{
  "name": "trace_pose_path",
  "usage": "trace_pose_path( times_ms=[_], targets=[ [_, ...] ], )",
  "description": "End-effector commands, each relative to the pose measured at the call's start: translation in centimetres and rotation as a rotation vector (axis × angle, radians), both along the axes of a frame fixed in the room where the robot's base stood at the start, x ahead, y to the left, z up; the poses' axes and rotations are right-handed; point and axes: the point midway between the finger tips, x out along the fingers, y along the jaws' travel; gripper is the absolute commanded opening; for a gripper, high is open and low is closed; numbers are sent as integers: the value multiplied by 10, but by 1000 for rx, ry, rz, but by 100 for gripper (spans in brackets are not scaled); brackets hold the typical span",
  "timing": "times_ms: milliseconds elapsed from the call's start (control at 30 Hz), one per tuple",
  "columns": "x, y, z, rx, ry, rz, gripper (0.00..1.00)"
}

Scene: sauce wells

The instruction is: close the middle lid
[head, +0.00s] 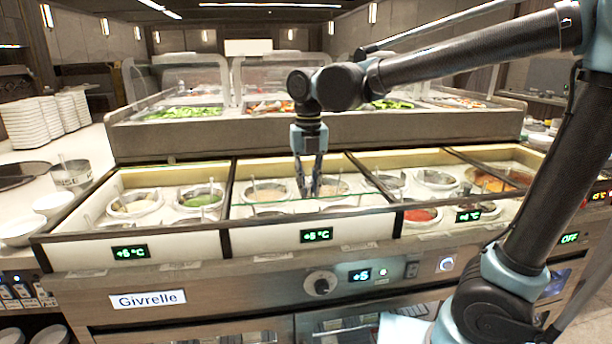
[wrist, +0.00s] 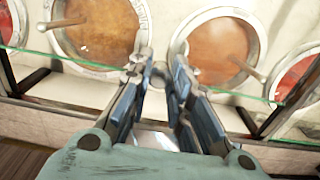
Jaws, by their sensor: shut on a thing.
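The middle lid (head: 352,196) is a clear glass pane with a thin greenish edge over the middle bay of the sauce counter. Its edge also crosses the wrist view (wrist: 50,57) in front of round wells. My gripper (head: 310,192) points down at the middle bay, with its fingers at the glass edge. In the wrist view my gripper (wrist: 158,72) has its fingers close together and is shut on the lid at its edge. The exact grip spot is hidden between the fingertips.
Sauce wells with spoon handles, such as a green one (head: 201,198) and a red one (head: 420,215), fill the bays on both sides. A raised salad counter (head: 200,135) stands behind. Plates (head: 30,122) and bowls (head: 54,203) are at left.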

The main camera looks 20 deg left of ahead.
Motion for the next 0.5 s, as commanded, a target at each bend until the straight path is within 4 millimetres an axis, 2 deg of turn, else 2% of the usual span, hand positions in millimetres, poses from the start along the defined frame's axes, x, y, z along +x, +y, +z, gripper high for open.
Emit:
trace_pose_path(
  times_ms=[200,500],
  targets=[
    [-19,-13,0,-4,-2,-1,0],
    [-24,-15,1,-5,-2,-2,0]
  ],
)
